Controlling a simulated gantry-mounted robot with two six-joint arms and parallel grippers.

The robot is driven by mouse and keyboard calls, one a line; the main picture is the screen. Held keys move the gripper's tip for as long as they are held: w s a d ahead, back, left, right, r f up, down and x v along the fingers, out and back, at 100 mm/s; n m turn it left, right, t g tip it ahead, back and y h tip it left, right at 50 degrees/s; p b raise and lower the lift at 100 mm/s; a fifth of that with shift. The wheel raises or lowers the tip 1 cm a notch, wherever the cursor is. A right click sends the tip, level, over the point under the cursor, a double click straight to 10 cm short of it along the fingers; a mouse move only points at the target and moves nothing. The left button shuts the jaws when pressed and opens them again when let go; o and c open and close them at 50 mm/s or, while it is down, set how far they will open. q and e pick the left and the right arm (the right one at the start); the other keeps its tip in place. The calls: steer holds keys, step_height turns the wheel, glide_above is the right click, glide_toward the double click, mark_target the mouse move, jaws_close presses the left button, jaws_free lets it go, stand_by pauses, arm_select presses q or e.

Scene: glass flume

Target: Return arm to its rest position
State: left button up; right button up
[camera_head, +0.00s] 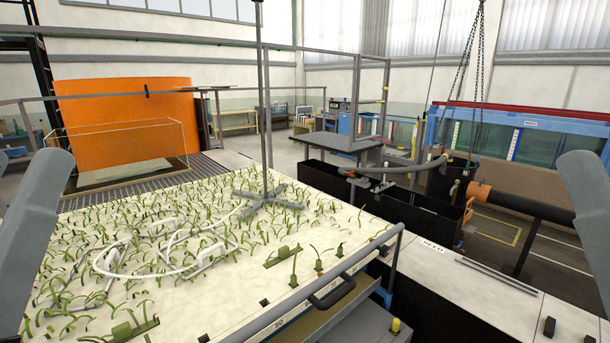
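Parts of my two grey arms show at the picture's edges. A link of my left arm (45,215) stands at the left edge. A link of my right arm (588,205) stands at the right edge. Both links are cut off by the frame. Neither gripper is in view, so I cannot see their fingers or whether they hold anything. No part of either arm visibly touches the bed of plants (180,310) between them.
Green plant strips and a looped white cable (110,262) lie on the pale bed. A thin upright pole (262,110) stands on a grey cross-shaped foot (268,200). A grey rail (330,282) with a black handle runs along the bed's front. Black tanks stand to the right.

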step_height(320, 180, up, 22)
steer(key=p, duration=1.8)
